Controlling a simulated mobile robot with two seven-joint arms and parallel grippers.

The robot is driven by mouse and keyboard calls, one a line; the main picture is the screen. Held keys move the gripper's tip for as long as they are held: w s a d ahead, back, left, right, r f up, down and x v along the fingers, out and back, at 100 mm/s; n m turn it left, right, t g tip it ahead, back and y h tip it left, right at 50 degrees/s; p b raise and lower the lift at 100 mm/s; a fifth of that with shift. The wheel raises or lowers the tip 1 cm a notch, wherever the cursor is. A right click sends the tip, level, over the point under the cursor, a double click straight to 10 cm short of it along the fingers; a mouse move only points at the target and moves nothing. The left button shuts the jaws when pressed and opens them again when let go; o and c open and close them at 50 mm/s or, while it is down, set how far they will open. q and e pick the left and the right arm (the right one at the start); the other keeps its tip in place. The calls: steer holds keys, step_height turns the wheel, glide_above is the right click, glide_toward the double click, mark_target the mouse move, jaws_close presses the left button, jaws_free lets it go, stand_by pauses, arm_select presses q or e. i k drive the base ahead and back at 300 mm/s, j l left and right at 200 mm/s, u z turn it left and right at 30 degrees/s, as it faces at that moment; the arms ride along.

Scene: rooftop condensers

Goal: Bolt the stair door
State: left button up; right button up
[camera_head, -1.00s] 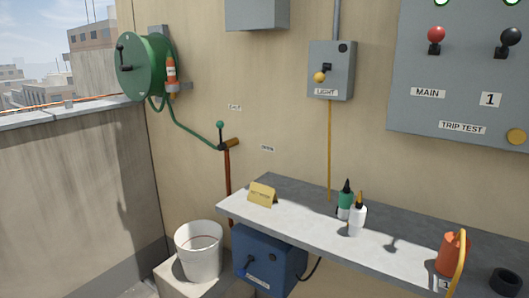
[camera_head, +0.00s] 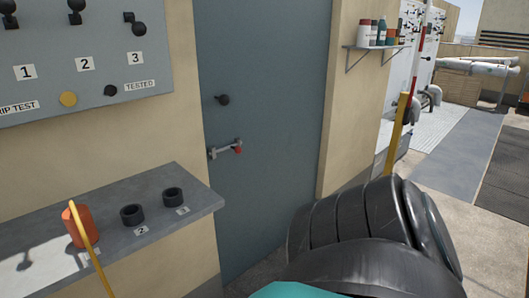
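The stair door (camera_head: 255,90) is a tall grey-blue door set in the beige wall, and it looks closed. A dark round knob (camera_head: 223,99) sits on its left side. Below the knob is a metal bolt (camera_head: 226,149) with a red tip, lying nearly level by the door's left edge. I cannot tell whether the bolt crosses into the frame. A black arm link of mine fills the lower right, in front of the door's lower right part. Neither gripper shows in this view.
A grey shelf (camera_head: 195,213) left of the door holds an orange object (camera_head: 78,224) and two black rings. A switch panel (camera_head: 95,65) hangs above it. A small shelf (camera_head: 375,46) with bottles, pipes and open walkway (camera_head: 450,145) lie to the right.

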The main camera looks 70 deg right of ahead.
mark_target(238, 150)
steer(key=z, duration=2.05)
steer(key=i+l, duration=0.9)
steer(key=l, duration=0.2)
steer(key=i+l+u, duration=0.1)
steer(key=i+l, duration=0.8)
steer(key=l, duration=0.25)
